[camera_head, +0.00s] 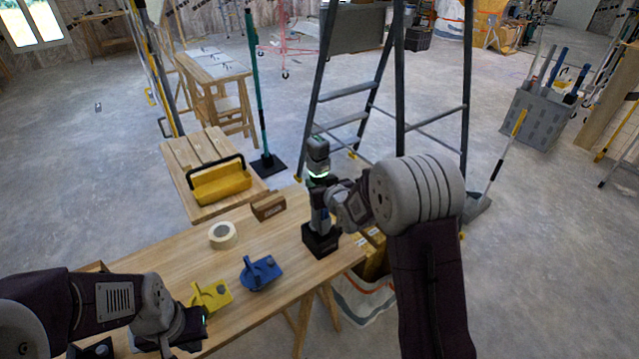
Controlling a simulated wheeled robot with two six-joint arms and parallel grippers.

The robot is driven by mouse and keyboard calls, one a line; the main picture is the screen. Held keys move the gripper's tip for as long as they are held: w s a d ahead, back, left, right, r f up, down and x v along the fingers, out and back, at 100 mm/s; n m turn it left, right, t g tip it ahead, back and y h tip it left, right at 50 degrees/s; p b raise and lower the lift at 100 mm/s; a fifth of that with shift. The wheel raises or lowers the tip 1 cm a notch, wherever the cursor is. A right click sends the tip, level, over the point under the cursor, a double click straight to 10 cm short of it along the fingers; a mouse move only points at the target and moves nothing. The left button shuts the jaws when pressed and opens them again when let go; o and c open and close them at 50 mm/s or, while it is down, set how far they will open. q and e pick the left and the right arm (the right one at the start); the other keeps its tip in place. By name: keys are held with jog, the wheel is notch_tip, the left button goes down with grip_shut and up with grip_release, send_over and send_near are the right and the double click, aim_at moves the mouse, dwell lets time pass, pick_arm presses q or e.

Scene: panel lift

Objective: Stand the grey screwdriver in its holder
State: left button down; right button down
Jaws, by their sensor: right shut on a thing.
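The grey screwdriver (318,150) stands upright at the right end of the wooden table, with a light green ring below its grey top. My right gripper (322,192) comes in from the right and is shut on its middle. The black holder (320,242) sits directly below, near the table's right edge. The screwdriver's lower end meets the holder's top in this view; I cannot tell how deep it sits. My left gripper (192,328) is low at the table's front left, away from the screwdriver; its fingers are too hidden to judge.
On the table (280,235) are a yellow clamp-like part (210,297), a blue one (260,273), a tape roll (222,235) and a small brown block (268,206). A yellow toolbox (220,184) is on a bench behind. A stepladder (400,80) stands beyond the table.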

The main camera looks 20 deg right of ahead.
jog(key=shift+f+b, duration=0.1)
jog(key=shift+b, duration=0.3)
dwell(0.5)
jog(key=shift+f+b, duration=1)
jog(key=shift+f, duration=0.2)
jog(key=shift+f+b, duration=0.95)
jog(key=shift+b, duration=0.05)
jog(key=shift+f, duration=0.1)
dwell(0.6)
